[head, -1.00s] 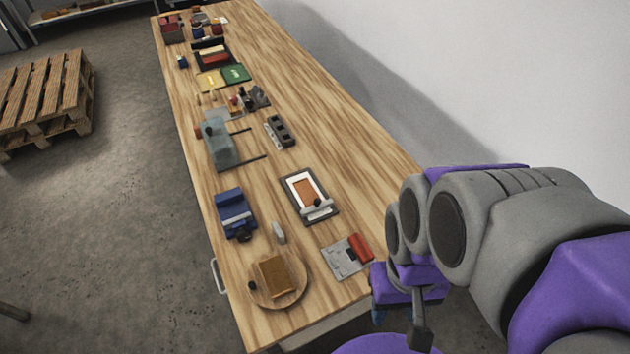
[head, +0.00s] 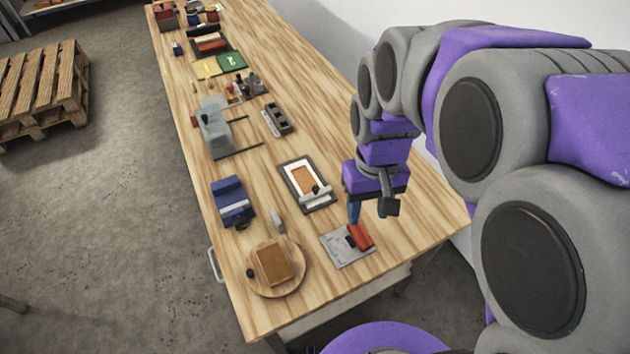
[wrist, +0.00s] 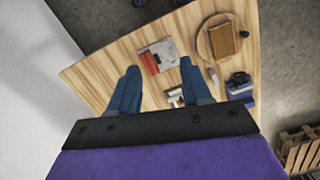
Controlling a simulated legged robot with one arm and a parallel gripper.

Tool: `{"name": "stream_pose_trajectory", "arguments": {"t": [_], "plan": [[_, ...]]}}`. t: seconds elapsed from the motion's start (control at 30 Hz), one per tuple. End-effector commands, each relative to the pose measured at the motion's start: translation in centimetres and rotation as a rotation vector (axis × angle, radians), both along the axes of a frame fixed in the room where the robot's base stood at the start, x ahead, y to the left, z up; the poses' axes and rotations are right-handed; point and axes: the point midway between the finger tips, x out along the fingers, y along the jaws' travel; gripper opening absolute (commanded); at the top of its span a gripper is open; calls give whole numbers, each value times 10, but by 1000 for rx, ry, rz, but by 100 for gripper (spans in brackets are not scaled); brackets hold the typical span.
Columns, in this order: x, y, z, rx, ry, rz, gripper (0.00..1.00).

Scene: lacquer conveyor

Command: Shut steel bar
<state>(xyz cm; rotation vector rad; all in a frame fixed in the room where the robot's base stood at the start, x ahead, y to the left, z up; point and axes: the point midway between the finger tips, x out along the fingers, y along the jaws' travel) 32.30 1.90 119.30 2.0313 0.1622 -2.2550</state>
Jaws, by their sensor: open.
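My gripper (head: 355,212) is over the front right of the bench, pointing down. In the wrist view its two blue fingers (wrist: 160,68) are spread, with nothing held between them. A grey metal plate (head: 340,250) with a red block or handle (head: 361,235) lies below; in the wrist view the red part (wrist: 149,62) shows between the fingertips. I see no clear contact. A dark frame with a brown panel (head: 302,178) has a light metal bar (head: 316,196) across its near end. I cannot tell which of these pieces is the steel bar.
A round wooden board (head: 262,285) with a brown block (head: 272,262) is at the near left. A blue device (head: 232,200) and a grey-green machine (head: 214,130) stand along the left side. A pallet (head: 45,90) is on the floor. The bench's right strip is clear.

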Motion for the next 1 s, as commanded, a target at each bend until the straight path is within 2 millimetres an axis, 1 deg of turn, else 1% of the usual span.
{"name": "stream_pose_trajectory", "arguments": {"t": [0.03, 0.1, 0.47, 0.8, 1.0], "plan": [[14, 3, -4, 1, 0, 12, 48], [32, 6, -6, 3, -8, 29, 48], [121, 27, -28, 11, -41, 110, 48], [200, 50, -61, 16, -73, 182, 48], [239, 64, -85, 16, -88, 222, 48]]}}
